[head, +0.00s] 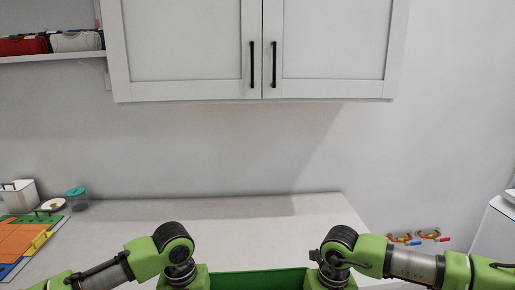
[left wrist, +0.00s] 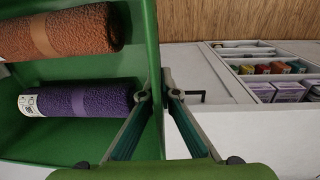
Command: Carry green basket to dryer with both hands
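The green basket (head: 260,280) shows at the bottom middle of the head view, between my two wrists; only its upper part is visible. In the left wrist view the basket (left wrist: 60,145) holds a brown rolled towel (left wrist: 60,33) and a purple rolled towel (left wrist: 85,100). My left gripper (left wrist: 160,95) has one finger inside the basket and one outside, with the tips closed on its wall. My right wrist is at the basket's right side; its fingers are below the head view. I cannot identify the dryer.
A white counter (head: 240,212) lies ahead, under a white wall cabinet (head: 250,50). An orange and green board (head: 22,240) lies at left, near a white container (head: 18,195). A white unit (head: 495,235) stands at the right edge. Shelves with boxes (left wrist: 270,68) show in the wrist view.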

